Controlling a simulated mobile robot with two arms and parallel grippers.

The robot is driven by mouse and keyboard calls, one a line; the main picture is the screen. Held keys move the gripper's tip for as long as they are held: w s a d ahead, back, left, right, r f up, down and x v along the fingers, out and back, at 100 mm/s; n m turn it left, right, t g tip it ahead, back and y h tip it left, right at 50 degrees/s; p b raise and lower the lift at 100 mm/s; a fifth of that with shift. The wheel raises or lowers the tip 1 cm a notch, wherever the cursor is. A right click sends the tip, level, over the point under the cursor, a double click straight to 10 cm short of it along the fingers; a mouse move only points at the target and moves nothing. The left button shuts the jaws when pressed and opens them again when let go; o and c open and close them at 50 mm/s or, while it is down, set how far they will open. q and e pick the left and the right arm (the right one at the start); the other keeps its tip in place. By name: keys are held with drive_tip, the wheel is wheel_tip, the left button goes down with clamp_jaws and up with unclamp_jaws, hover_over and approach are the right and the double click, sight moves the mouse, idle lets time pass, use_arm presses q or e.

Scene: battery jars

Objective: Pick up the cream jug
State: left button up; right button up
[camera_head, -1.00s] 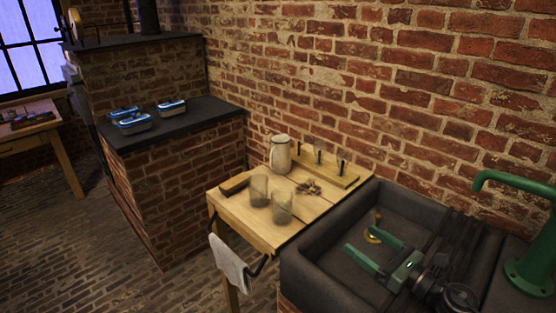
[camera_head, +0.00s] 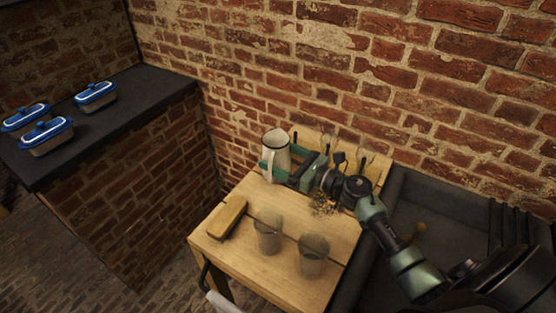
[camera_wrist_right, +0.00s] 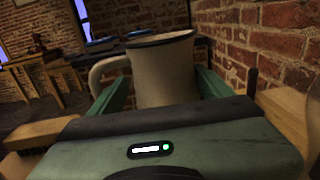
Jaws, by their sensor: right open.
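The cream jug (camera_head: 276,153) stands upright at the back left of the wooden table, with a dark rim and a handle on its left side. It also shows in the right wrist view (camera_wrist_right: 162,72), large and close. My right gripper (camera_head: 285,166) is open, with its green fingers on either side of the jug's body. In the right wrist view one finger is left of the body, by the handle, and one is right of it. I cannot tell whether the fingers touch the jug. My left gripper is not in view.
Two glass jars (camera_head: 269,232) (camera_head: 313,254) stand at the table's front. A wooden block or brush (camera_head: 228,217) lies at the left, and small loose pieces (camera_head: 322,204) lie mid-table. A wooden rack (camera_head: 312,139) is behind. The dark sink (camera_head: 440,215) is right; blue-lidded dishes (camera_head: 96,95) are left.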

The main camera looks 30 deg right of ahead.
drive_tip(key=x, duration=0.3)
drive_tip(key=shift+d+f, duration=0.1)
drive_tip(key=shift+f, duration=0.05)
drive_tip(key=shift+w+f, duration=0.1)
drive_tip(key=shift+w, duration=0.1)
drive_tip(key=c, duration=1.4)
drive_tip(key=shift+c, duration=0.7)
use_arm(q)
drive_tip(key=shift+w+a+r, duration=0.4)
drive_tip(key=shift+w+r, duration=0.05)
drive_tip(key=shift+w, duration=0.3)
use_arm(e)
drive_tip(key=shift+r, duration=0.2)
